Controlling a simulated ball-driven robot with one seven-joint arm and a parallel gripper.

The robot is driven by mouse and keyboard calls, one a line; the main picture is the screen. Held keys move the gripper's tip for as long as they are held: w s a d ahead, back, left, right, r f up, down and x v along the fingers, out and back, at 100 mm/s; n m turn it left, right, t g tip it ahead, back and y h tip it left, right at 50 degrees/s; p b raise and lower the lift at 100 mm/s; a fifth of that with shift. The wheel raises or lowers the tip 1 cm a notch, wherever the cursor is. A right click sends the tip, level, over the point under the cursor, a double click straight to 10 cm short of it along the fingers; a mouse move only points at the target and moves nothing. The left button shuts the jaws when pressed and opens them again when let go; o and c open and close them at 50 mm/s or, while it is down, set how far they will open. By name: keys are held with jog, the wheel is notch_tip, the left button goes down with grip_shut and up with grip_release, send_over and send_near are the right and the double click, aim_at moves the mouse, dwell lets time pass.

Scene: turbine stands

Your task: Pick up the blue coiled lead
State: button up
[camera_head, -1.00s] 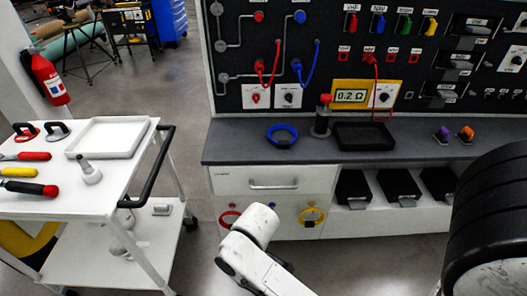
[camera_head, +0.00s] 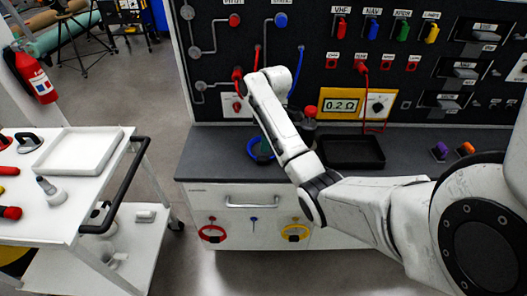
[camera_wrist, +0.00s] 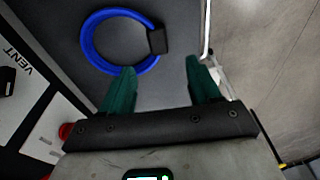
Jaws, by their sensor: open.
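The blue coiled lead (camera_wrist: 88,42) lies as a ring with a black block on its right side, on the dark worktop in the wrist view. In the head view the lead (camera_head: 266,151) is partly hidden by my arm, near the left of the worktop. My gripper (camera_wrist: 160,67) is open and empty, with two green fingers. In the wrist view the fingers are just below the ring; the left fingertip is close to the ring's lower edge. I cannot tell whether they touch. A bit of green finger also shows beside the lead in the head view.
A black tray (camera_head: 352,165) and a red-topped post (camera_head: 309,120) are right of the lead on the worktop (camera_head: 213,153). The panel with hanging leads rises behind. A white cart (camera_head: 50,215) stands to the left.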

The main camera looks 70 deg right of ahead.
aim_at(263, 158)
jog(key=f, duration=0.8)
jog(key=shift+w+f, duration=0.2)
jog(key=shift+w, duration=0.1)
grip_shut()
dwell(0.3)
